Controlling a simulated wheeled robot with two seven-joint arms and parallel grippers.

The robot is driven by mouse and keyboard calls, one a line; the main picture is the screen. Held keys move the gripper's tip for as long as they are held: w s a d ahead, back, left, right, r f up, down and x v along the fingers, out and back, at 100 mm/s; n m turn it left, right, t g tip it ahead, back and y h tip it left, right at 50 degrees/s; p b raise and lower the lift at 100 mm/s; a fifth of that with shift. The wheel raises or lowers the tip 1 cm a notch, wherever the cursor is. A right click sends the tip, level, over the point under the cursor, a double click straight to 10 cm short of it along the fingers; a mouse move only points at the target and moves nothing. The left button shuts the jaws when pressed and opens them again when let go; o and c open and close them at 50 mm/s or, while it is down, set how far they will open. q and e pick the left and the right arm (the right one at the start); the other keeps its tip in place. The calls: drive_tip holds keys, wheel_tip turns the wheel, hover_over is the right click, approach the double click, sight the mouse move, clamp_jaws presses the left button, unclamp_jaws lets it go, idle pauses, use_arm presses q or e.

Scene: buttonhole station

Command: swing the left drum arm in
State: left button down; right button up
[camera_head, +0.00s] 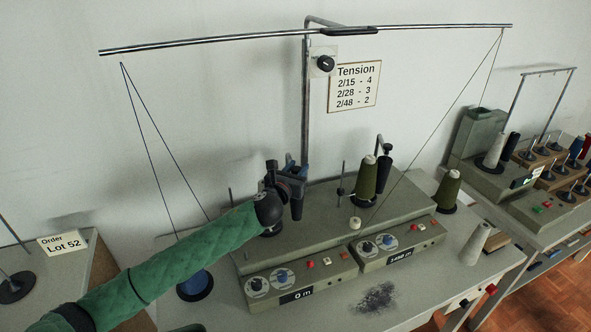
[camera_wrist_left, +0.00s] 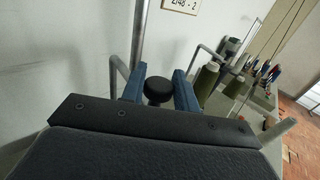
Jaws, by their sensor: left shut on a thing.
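The two-unit winder (camera_head: 330,225) stands on the table, its left display reading "0 m". My left gripper (camera_head: 290,172) is above the back of its left unit. In the left wrist view its blue fingers (camera_wrist_left: 158,92) are closed around a round black knob (camera_wrist_left: 158,90), which looks like the left drum arm's knob. The rest of that arm is mostly hidden behind my gripper and wrist in the head view. The right drum arm (camera_head: 384,155) stands at the right unit, near an olive cone (camera_head: 366,180). My right gripper is not in view.
A thin post (camera_head: 305,110) rises behind the winder to a thread bar (camera_head: 200,43). Threads run down from both bar ends. A blue cone (camera_head: 194,283) stands left, an olive cone (camera_head: 448,188) and a grey cone (camera_head: 474,245) right. Dark lint (camera_head: 375,297) lies in front.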

use_arm(q)
drive_tip(key=c, duration=1.1)
unclamp_jaws()
drive_tip(key=shift+f, duration=0.1)
use_arm(e)
drive_tip(key=shift+f, duration=0.1)
use_arm(q)
drive_tip(key=shift+s+a, duration=0.2)
drive_tip(key=shift+s, duration=0.15)
drive_tip(key=b+v, duration=0.2)
drive_tip(key=v, duration=0.3)
drive_tip(key=shift+s+a+b, duration=0.15)
drive_tip(key=shift+s+b, duration=0.05)
drive_tip(key=shift+b, duration=0.1)
drive_tip(key=shift+s+a, duration=0.3)
drive_tip(key=shift+s, duration=0.35)
use_arm(e)
wheel_tip(320, 180, up, 6)
drive_tip(key=w+a, duration=0.2)
drive_tip(key=shift+w+a+f, duration=0.25)
drive_tip(key=shift+w+a, duration=0.1)
drive_tip(key=shift+w, duration=0.05)
